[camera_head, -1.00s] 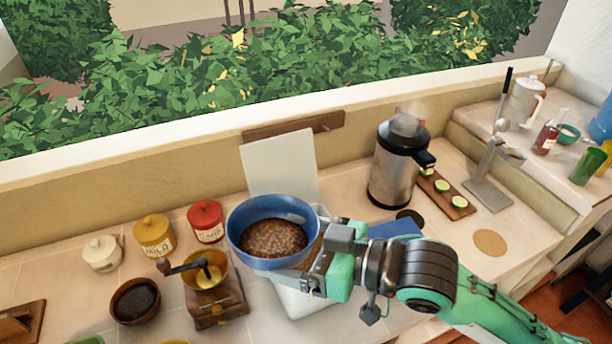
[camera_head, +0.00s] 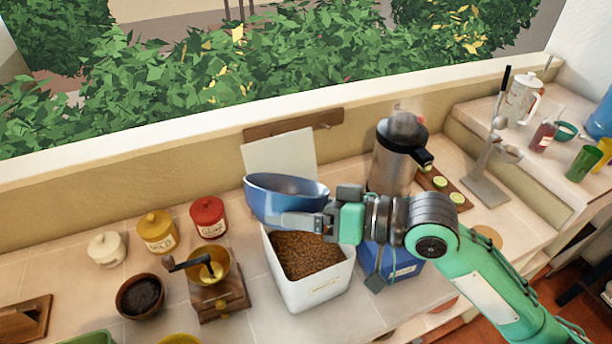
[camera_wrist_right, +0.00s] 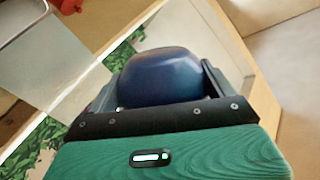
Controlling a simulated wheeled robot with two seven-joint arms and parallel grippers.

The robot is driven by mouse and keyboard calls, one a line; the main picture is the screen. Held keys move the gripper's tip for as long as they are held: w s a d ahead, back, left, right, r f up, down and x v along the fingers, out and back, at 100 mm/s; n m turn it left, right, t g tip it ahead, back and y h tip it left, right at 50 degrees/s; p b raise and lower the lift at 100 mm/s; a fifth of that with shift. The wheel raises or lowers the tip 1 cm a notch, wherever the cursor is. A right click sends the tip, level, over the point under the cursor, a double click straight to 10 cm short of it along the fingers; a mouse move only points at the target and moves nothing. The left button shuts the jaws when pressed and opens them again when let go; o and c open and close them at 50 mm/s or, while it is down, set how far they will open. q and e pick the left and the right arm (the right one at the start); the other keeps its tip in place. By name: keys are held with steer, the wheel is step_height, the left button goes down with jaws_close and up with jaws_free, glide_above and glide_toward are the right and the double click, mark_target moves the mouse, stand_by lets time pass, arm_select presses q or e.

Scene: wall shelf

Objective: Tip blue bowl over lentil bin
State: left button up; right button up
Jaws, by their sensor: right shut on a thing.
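The blue bowl (camera_head: 285,192) is held above the white lentil bin (camera_head: 312,291), tilted so that its outside wall faces me. My right gripper (camera_head: 308,222) is shut on the bowl's near right side. The bin holds brown lentils (camera_head: 310,254) and has a small label on its front. The bowl's inside is mostly hidden, so I cannot tell how much is in it. In the right wrist view the bowl (camera_wrist_right: 165,76) shows as a dark blue rounded shape between the fingers. My left gripper is not in view.
A blue bin (camera_head: 402,270) stands right of the white bin, partly behind my arm. Left are a coffee grinder (camera_head: 217,297), a dark bowl (camera_head: 140,297) and red (camera_head: 208,217), yellow and white jars. A white board leans against the wall.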

steer(key=shift+w+d+r, duration=0.15)
steer(key=shift+w+r, duration=0.05)
steer(key=shift+w+r+m, duration=0.1)
steer(key=shift+w+m, duration=0.05)
steer(key=shift+m, duration=0.15)
steer(key=shift+w+d+r+p, duration=0.1)
steer(key=shift+r+p, duration=0.05)
steer(key=shift+p, duration=0.15)
steer(key=shift+w+r+m, duration=0.1)
steer(key=shift+r+m, duration=0.05)
steer(key=shift+m, duration=0.25)
steer(key=shift+w+d+r+g, duration=0.1)
steer(key=shift+g, duration=0.2)
steer(key=shift+r+m+p, duration=0.15)
steer(key=shift+m+p, duration=0.2)
steer(key=shift+m, duration=0.05)
steer(key=shift+w+r, duration=0.1)
steer(key=shift+w, duration=0.05)
steer(key=shift+r+m+y+p, duration=0.15)
steer(key=shift+m+y+p, duration=0.15)
steer(key=shift+m, duration=0.1)
